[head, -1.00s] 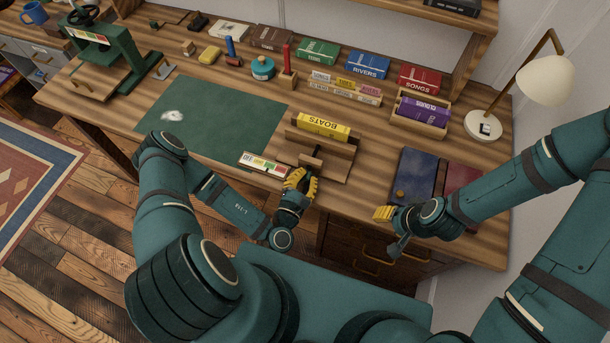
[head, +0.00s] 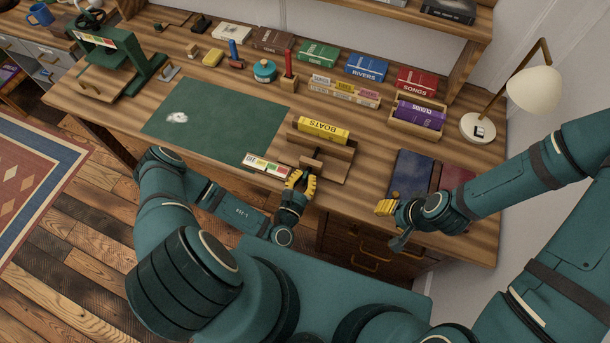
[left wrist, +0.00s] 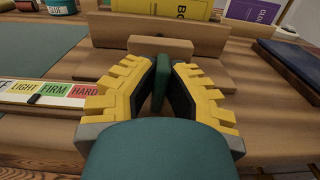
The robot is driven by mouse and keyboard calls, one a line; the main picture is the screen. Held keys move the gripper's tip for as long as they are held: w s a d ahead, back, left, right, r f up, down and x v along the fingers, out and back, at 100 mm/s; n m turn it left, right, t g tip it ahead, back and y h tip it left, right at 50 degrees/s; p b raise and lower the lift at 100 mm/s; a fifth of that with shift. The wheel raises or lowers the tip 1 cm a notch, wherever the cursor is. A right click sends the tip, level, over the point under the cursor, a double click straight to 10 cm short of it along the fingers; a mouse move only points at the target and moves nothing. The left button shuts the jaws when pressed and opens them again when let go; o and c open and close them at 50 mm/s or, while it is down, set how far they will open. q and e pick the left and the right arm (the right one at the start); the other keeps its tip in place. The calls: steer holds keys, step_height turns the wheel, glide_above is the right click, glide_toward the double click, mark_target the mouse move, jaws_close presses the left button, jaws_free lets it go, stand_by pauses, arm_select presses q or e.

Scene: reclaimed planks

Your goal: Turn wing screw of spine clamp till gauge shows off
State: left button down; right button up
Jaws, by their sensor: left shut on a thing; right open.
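The wooden spine clamp (head: 338,161) stands at the table's front edge with the yellow BOATS book (head: 323,129) upright in it. Its dark green wing screw (left wrist: 160,78) shows between the yellow fingers in the left wrist view. My left gripper (head: 303,178) is shut on the wing screw; the fingers partly hide it. The gauge (head: 267,165) lies just left of the clamp. In the left wrist view its black marker (left wrist: 35,99) sits near the border of LIGHT and FIRM; the strip's left end is cut off. My right gripper (head: 384,207) is open and empty by the front edge.
Blue and dark red books (head: 410,174) lie right of the clamp, close to my right gripper. A green mat (head: 215,120) lies to the left. Several books, a crate (head: 416,131) and a lamp (head: 534,90) stand farther back and right.

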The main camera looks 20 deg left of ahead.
stand_by(0.3)
arm_select(q)
steer(key=c, duration=1)
jaws_free()
steer(key=shift+w, duration=0.1)
steer(key=shift+c, duration=0.2)
steer(key=s, duration=1.2)
steer(key=shift+a, duration=0.25)
